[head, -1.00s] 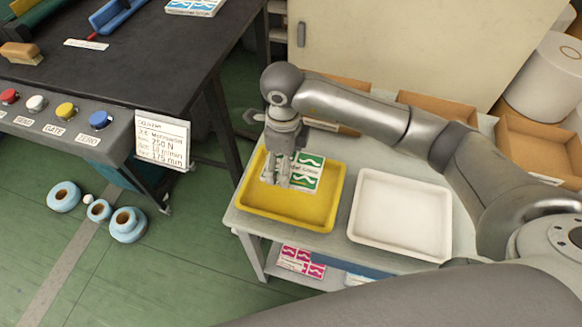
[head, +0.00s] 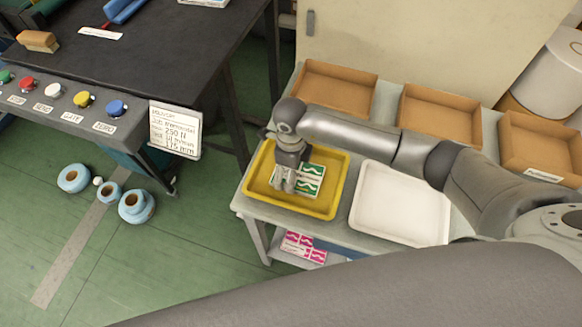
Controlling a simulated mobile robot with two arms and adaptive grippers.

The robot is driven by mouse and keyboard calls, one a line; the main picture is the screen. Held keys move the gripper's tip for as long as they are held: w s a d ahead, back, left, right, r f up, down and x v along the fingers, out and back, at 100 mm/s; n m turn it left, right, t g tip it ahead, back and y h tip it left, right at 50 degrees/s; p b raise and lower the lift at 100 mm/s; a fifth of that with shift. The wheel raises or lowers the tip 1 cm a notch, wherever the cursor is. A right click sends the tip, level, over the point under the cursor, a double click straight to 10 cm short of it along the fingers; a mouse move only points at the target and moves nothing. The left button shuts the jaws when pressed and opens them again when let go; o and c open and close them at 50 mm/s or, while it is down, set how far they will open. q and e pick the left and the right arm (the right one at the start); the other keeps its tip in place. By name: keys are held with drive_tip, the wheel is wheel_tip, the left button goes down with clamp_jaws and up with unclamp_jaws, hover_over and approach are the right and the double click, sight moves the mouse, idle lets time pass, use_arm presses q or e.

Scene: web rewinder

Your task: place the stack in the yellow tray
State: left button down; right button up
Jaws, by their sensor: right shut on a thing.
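The stack (head: 311,180), white with green printed labels, is at the yellow tray in the head view. My right gripper (head: 284,190) is shut on its left side and points down. The stack is low over the tray floor; I cannot tell if it touches it. The yellow tray (head: 333,196) stands on a light grey cart, and the stack lies within its rim. The gripper hides part of the stack. My left gripper is not in view.
A white empty tray (head: 400,205) stands right of the yellow one. Several cardboard boxes (head: 438,113) line the cart's back. Pink-labelled stacks (head: 303,246) lie on the lower shelf. A dark bench with a button panel (head: 70,105) is at the left. Blue rolls (head: 136,206) lie on the floor.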

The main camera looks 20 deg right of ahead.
drive_tip(key=shift+f, duration=0.2)
drive_tip(key=o, duration=0.8)
drive_tip(key=shift+o, duration=1)
drive_tip(key=shift+r, duration=0.1)
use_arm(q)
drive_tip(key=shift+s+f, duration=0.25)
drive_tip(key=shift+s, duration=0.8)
use_arm(e)
drive_tip(key=shift+r, duration=0.15)
drive_tip(key=shift+w+r, duration=0.1)
drive_tip(key=shift+r, duration=0.1)
use_arm(q)
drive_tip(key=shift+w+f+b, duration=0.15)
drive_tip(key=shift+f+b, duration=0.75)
drive_tip(key=shift+b, duration=0.1)
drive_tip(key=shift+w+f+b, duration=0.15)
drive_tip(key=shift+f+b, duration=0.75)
drive_tip(key=shift+b, duration=0.1)
use_arm(e)
wheel_tip(320, 180, up, 12)
drive_tip(key=shift+f, duration=0.25)
